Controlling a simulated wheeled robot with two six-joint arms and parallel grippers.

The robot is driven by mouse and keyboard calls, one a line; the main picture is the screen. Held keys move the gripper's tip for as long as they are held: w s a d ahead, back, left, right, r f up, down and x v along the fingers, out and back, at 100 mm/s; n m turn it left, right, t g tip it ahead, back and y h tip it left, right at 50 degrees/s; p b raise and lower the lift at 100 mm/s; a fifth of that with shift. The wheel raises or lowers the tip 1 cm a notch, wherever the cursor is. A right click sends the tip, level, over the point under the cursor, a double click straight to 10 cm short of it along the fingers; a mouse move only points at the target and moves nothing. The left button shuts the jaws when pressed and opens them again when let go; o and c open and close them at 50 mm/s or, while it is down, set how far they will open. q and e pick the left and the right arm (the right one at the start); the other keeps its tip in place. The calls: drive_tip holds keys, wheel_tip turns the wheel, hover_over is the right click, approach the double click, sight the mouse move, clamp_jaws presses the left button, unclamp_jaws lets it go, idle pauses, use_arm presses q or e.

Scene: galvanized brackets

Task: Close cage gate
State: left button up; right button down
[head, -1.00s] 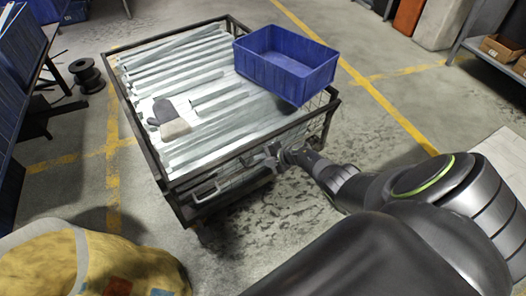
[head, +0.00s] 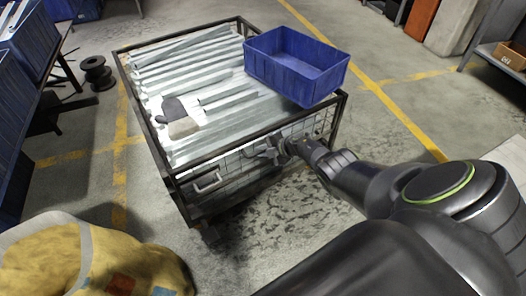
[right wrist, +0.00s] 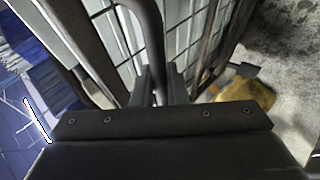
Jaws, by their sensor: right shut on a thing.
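The wire cage (head: 130,85) is a dark-framed bin full of galvanized brackets (head: 190,65). Its mesh gate (head: 232,166) is on the near side, roughly in line with the frame; a small gap cannot be ruled out. My right gripper (head: 271,152) is at the gate's right part. In the right wrist view its fingers (right wrist: 160,88) are shut around a dark curved bar (right wrist: 150,30), seemingly the gate's, with mesh behind it. My left gripper is not in view.
A blue crate (head: 297,68) rests on the cage's right end, and gloves (head: 180,118) lie on the brackets. A yellow sack-like bundle (head: 100,262) is at lower left. A black spool (head: 92,73) stands at left.

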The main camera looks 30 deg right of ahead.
drive_tip(key=shift+w+r, duration=0.3)
drive_tip(key=c, duration=1.7)
unclamp_jaws()
drive_tip(key=shift+o, duration=1.1)
drive_tip(key=shift+f, duration=0.1)
drive_tip(key=shift+f, duration=0.1)
drive_tip(key=shift+s, duration=0.15)
